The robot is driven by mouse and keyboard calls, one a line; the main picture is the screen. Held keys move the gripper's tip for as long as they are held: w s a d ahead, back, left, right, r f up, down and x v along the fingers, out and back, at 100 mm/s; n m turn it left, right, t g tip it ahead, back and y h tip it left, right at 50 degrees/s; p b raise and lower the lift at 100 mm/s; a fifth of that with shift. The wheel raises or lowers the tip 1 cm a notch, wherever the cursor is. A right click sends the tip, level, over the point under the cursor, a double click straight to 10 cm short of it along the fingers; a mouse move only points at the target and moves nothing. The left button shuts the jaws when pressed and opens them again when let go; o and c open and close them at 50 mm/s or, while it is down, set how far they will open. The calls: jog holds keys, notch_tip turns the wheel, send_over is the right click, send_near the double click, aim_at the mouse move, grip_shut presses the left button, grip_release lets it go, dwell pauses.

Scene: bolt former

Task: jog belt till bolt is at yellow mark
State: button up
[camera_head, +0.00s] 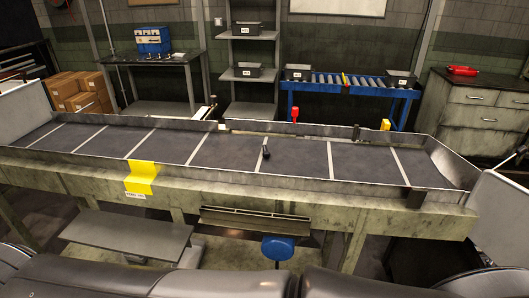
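A dark belt (228,153) with several white cross lines runs left to right in a long metal trough. A small black bolt (266,152) is on the belt, beside one of the white lines, right of the trough's middle. The yellow mark (141,178) is draped over the trough's near wall, well to the left of the bolt. A red-topped control (295,115) stands at the far wall, a little right of the bolt. A yellow block (385,125) stands farther right on the far side. My gripper is not in view.
A blue roller stand (352,88) with grey bins is behind the belt, beside a shelf rack (251,72). Cardboard boxes (80,92) and a blue machine (152,40) are at the back left. A blue stool (278,247) is in front, under the trough.

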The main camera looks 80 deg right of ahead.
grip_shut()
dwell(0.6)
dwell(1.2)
